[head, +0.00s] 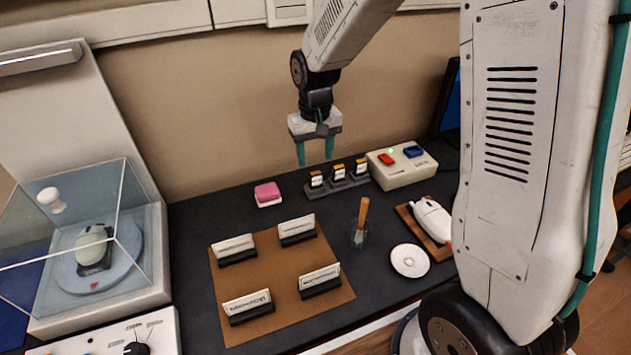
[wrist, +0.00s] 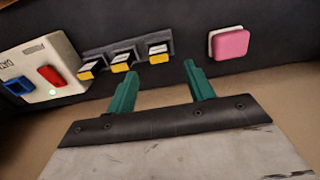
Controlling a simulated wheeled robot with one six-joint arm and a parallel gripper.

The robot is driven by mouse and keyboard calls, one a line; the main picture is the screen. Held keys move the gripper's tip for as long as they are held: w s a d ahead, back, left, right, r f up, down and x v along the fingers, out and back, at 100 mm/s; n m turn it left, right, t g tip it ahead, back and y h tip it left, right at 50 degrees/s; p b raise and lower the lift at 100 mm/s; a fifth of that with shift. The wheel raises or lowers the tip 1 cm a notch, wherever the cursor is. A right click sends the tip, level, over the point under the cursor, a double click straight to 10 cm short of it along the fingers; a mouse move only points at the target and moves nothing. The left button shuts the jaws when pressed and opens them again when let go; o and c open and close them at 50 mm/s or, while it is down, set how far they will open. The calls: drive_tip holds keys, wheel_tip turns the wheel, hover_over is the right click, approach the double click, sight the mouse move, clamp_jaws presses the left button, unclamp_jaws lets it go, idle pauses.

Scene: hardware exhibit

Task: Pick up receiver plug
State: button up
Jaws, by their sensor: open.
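Three small plug-like pieces with black, white and yellow faces stand in a dark grey rack: a left one (head: 316,179), a middle one (head: 339,172) and a right one (head: 361,166). I cannot tell which is the receiver plug; their labels are too small to read. In the wrist view the rack (wrist: 108,48) is at the upper left, with the pieces (wrist: 90,68), (wrist: 123,58) and (wrist: 158,52) showing upside down. My gripper (head: 315,161) is open and empty, with green fingers pointing down, above and behind the rack's left end. Its fingers also show in the wrist view (wrist: 162,73).
A pink block (head: 267,191) lies left of the rack. A white box with red and blue switches (head: 402,172) stands close on the right. In front are a brown mat with label holders (head: 262,257), a brush (head: 361,220), a white dish (head: 410,260) and a mouse (head: 432,218).

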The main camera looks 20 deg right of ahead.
sight(316, 173)
wheel_tip(316, 173, down, 7)
drive_tip(key=shift+f, duration=0.2)
drive_tip(key=shift+c, duration=0.3)
drive_tip(key=c, duration=1)
